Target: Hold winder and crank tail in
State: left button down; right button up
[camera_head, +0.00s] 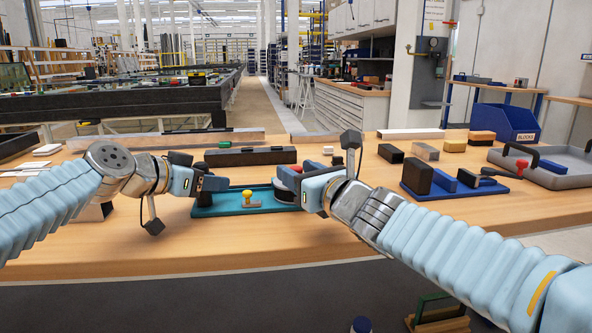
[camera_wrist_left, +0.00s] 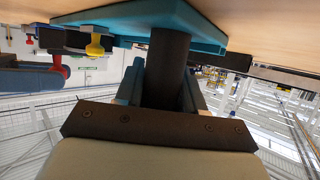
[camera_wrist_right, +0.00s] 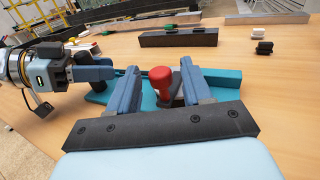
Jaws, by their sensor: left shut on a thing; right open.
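The winder has a flat teal base (camera_head: 232,207) on the wooden table, also in the left wrist view (camera_wrist_left: 195,25) and right wrist view (camera_wrist_right: 228,85). A dark upright post (camera_wrist_left: 167,68) stands at its left end. My left gripper (camera_head: 208,183) is shut around this post, one finger on each side. A yellow knob (camera_head: 247,196) sits mid-base. At the right end is a round drum, partly hidden by my right gripper (camera_head: 290,185). The crank's red knob (camera_wrist_right: 162,84) stands between that gripper's open fingers, with gaps showing beside it. I cannot make out a tail.
Behind the winder lies a long dark block (camera_head: 250,157). To the right are a blue board (camera_head: 455,190) with dark blocks, a grey tray (camera_head: 560,165) and a blue bin (camera_head: 503,122). The table front is clear.

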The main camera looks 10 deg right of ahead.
jog(key=shift+x, duration=0.8)
grip_shut()
